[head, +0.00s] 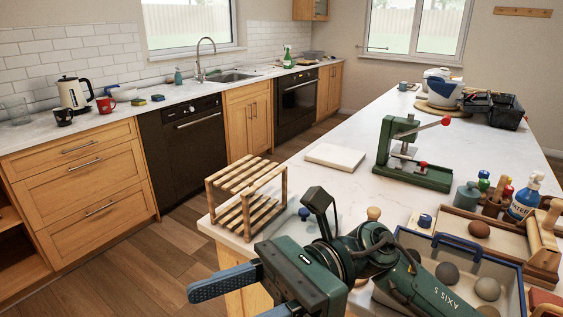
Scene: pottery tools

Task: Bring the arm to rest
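One green and black arm of mine, marked AXIS 5, comes in from the lower right and reaches left over the near end of the island. I take it for my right arm. Its gripper (228,303) points left, past the worktop edge and above the wooden floor. Its two blue-grey fingers are spread apart, the nearer one partly cut off by the bottom edge. Nothing shows between them. My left gripper is not in view.
A wooden slatted rack (247,198) stands on the island (345,200) just behind the gripper. A blue-rimmed tray (510,272) with clay balls lies right of the arm. A green press (412,155) and white slab (335,156) stand farther back. Floor at left is clear.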

